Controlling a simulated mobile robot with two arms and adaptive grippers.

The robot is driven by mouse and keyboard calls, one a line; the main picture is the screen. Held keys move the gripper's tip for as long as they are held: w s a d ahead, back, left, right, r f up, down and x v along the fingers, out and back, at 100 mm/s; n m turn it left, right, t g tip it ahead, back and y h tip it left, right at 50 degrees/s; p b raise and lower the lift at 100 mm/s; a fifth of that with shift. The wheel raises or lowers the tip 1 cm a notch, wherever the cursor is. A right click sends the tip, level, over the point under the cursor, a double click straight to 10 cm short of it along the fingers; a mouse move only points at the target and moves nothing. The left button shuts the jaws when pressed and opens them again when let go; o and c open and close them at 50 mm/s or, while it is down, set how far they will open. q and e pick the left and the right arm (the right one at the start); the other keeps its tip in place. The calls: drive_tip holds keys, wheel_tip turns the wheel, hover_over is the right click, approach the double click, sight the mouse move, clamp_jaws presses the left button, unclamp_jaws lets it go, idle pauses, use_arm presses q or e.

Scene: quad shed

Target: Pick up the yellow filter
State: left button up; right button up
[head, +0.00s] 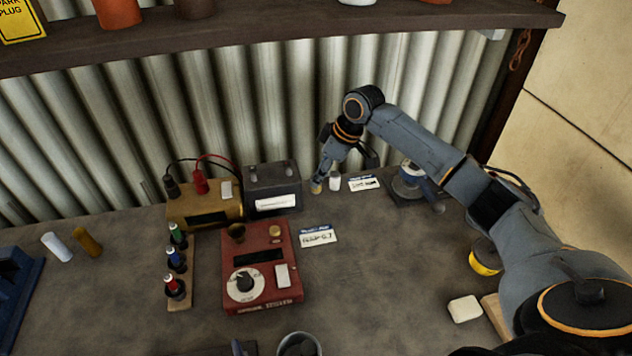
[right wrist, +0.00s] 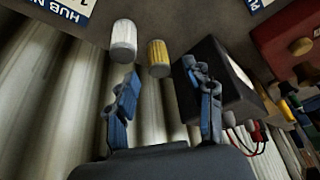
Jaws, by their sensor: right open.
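The yellow filter (right wrist: 158,57) is a small ribbed cylinder with a pale end, standing near the back of the bench. In the head view only a small part of the yellow filter (head: 316,188) shows, below one finger of my right gripper (head: 346,168). A white filter (right wrist: 124,40) of similar shape stands just beside it, also seen in the head view (head: 335,183). In the right wrist view my right gripper (right wrist: 160,92) is open and empty, its fingers pointing toward the yellow filter, which lies beyond the gap between the tips. My left gripper is out of view.
A dark battery box (head: 272,187) stands close left of the filters, and the corrugated wall (head: 270,110) rises behind. A red tester (head: 258,270) is in front. A white cylinder (head: 56,247) and an ochre one (head: 88,243) lie at left. The bench's middle right is clear.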

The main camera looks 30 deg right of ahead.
drive_tip(key=shift+p+x, duration=0.35)
drive_tip(key=shift+x, duration=1.65)
drive_tip(key=shift+r, duration=0.1)
drive_tip(key=c, duration=1)
drive_tip(key=shift+r, duration=0.1)
drive_tip(key=shift+s+r+b, duration=0.1)
drive_tip(key=shift+r+b, duration=0.05)
drive_tip(key=shift+b, duration=0.2)
drive_tip(key=r, duration=0.2)
drive_tip(key=r+b, duration=0.1)
drive_tip(key=r, duration=0.1)
drive_tip(key=s+r+b, duration=0.1)
drive_tip(key=r, duration=0.1)
drive_tip(key=shift+a+r, duration=0.1)
drive_tip(key=shift+r, duration=0.05)
drive_tip(key=s+a+b, duration=0.1)
drive_tip(key=s+a, duration=0.1)
drive_tip(key=s, duration=0.7)
drive_tip(key=s+a+b, duration=0.2)
drive_tip(key=s, duration=0.7)
drive_tip(key=shift+a, duration=0.4)
drive_tip(key=shift+r, duration=0.1)
